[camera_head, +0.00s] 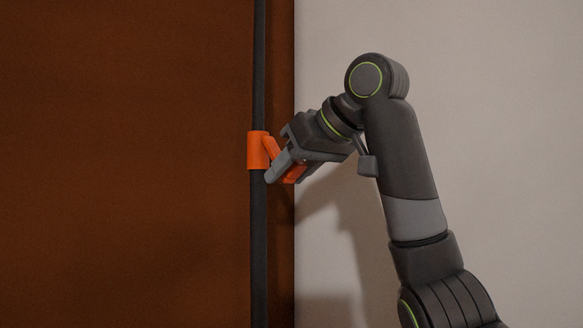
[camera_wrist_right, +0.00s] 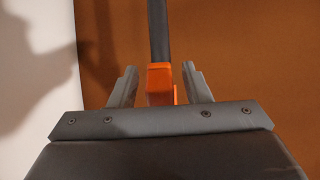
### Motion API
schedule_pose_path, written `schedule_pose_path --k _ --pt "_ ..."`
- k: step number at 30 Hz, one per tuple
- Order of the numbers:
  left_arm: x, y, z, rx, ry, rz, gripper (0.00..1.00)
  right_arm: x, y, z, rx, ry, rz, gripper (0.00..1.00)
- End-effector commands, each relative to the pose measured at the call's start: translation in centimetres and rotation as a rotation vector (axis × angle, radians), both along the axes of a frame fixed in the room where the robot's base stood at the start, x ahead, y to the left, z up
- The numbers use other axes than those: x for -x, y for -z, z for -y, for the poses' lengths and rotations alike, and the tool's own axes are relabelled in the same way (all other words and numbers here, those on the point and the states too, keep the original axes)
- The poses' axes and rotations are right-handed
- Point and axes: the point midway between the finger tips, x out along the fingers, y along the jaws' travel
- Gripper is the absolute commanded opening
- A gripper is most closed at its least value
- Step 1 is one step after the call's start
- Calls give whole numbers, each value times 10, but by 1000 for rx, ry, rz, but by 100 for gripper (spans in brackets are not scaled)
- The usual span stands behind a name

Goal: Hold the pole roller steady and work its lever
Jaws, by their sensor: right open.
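The pole roller shows as a dark upright pole (camera_head: 259,235) with an orange collar (camera_head: 257,150) around it in the head view. An orange lever (camera_head: 273,149) slants down and right from the collar. My right gripper (camera_head: 284,172) is at the lever, with its lower end partly hidden by the fingers. In the right wrist view the two fingers (camera_wrist_right: 160,88) stand apart, with the orange part (camera_wrist_right: 160,78) between them and a gap on each side. The dark pole (camera_wrist_right: 159,30) rises behind it. My left gripper is in neither view.
A brown panel (camera_head: 120,160) fills the left behind the pole. A pale wall (camera_head: 500,120) lies to the right, behind my right arm. The space left of the pole shows no obstacle.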

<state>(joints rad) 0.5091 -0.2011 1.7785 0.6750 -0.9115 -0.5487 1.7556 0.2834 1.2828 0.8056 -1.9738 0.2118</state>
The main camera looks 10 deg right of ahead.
Motion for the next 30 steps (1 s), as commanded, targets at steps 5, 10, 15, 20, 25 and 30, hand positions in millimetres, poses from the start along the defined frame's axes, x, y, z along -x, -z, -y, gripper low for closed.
schedule_pose_path --k 5,10,15,20,25,30 --pt "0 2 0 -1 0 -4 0 0 -10 0 -1 0 1 44" --pt "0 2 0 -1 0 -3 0 1 -33 0 0 0 0 44" --pt "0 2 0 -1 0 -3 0 1 -58 0 -1 0 1 44" --pt "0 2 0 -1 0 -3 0 1 -78 0 0 1 0 44" --pt "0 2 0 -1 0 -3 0 0 -91 0 -1 1 -1 44" --pt "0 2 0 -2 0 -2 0 0 -98 0 0 0 0 44"
